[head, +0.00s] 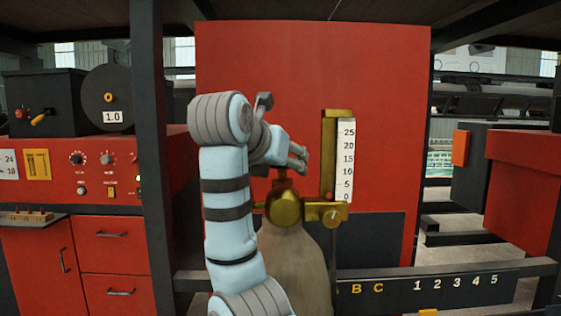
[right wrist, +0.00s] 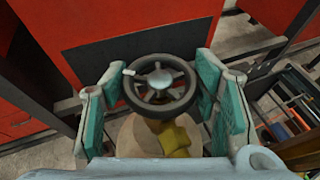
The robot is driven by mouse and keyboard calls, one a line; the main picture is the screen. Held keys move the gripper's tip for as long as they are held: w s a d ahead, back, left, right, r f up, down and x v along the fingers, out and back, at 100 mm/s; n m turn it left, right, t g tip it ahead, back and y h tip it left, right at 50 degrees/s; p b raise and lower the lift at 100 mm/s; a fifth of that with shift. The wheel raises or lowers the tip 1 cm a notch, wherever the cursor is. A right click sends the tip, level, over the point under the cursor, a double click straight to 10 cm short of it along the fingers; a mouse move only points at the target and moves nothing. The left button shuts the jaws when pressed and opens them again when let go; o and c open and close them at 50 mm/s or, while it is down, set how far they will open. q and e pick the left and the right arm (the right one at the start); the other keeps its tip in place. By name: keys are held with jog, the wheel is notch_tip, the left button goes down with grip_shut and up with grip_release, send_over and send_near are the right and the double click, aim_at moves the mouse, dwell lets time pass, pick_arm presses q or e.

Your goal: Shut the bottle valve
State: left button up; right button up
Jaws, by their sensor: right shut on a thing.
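The bottle (head: 297,268) is a beige-grey cylinder with a brass valve body (head: 284,208) on top. The valve's dark handwheel (right wrist: 188,98) shows from above in the right wrist view, with metal spokes and a small white mark at its upper left rim. My right gripper (head: 298,158) is over the top of the valve in the head view, where it hides the wheel. In the right wrist view its teal-padded fingers (right wrist: 160,88) stand on both sides of the wheel, shut on it. My left gripper is not in view.
A brass gauge with a white 0 to 25 scale (head: 345,160) stands right beside the valve. A red panel (head: 310,60) is behind the bottle. A dark post (head: 150,150) and a red control cabinet (head: 100,180) are on the left. A lettered, numbered rail (head: 450,285) crosses low on the right.

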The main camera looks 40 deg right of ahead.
jog(key=shift+r+m+g+p, duration=0.1)
jog(key=shift+m+g+p, duration=0.4)
jog(key=shift+p, duration=0.45)
jog(key=m+g+h+p, duration=0.1)
jog(key=m+g+p, duration=0.1)
jog(key=g+p, duration=0.1)
jog(key=shift+m+h+p, duration=0.3)
jog(key=shift+p, duration=0.25)
jog(key=shift+m+g, duration=0.4)
jog(key=shift+g, duration=0.1)
jog(key=shift+w+m+g, duration=0.1)
jog(key=shift+m+g, duration=1.4)
jog(key=shift+g, duration=0.2)
jog(key=shift+f, duration=0.2)
jog(key=o, duration=0.9)
jog(key=shift+o, duration=1.3)
jog(key=shift+d, duration=0.25)
